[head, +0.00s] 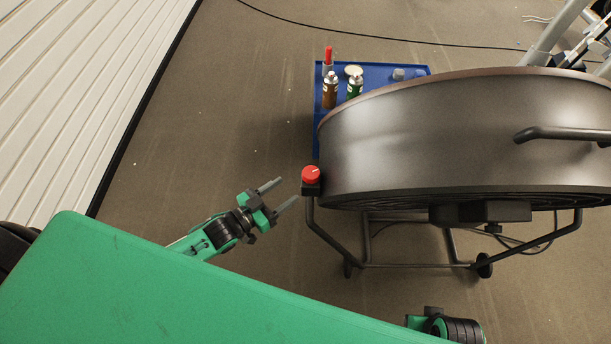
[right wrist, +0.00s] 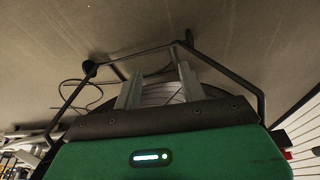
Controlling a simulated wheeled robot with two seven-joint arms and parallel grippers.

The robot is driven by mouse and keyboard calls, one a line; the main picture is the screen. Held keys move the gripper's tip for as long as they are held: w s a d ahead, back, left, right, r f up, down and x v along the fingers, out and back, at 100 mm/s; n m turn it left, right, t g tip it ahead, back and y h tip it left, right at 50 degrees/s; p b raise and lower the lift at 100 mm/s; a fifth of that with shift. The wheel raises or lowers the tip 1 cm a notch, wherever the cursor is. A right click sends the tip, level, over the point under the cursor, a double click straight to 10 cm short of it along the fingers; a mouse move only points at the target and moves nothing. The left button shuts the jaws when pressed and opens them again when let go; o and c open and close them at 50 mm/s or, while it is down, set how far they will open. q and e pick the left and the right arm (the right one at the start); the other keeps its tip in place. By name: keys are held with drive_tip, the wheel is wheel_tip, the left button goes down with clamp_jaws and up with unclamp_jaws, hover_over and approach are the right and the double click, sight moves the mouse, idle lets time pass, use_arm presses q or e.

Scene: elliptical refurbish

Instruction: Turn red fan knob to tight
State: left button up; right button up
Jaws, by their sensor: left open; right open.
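The red fan knob (head: 311,175) is a round red dial with a pale mark, on a dark mount at the left edge of the big grey drum fan (head: 420,140). My left gripper (head: 289,190) is open and empty, just left of and below the knob in the head view. Its two fingers point toward the knob, with a small visible gap. My right gripper (right wrist: 160,68) is open in the right wrist view, with part of the fan and its frame behind the fingers.
A blue tray (head: 318,125) with spray cans, a red-topped bottle and small items stands behind the fan. The fan's tubular stand (head: 420,265) has wheels. A cable (head: 330,32) crosses the floor. A white slatted wall (head: 70,110) is at left; the floor between is clear.

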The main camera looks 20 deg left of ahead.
sight(304, 178)
use_arm(q)
drive_tip(key=x, duration=0.8)
drive_tip(key=shift+w+d, duration=0.1)
drive_tip(key=shift+w, duration=0.1)
drive_tip(key=c, duration=0.7)
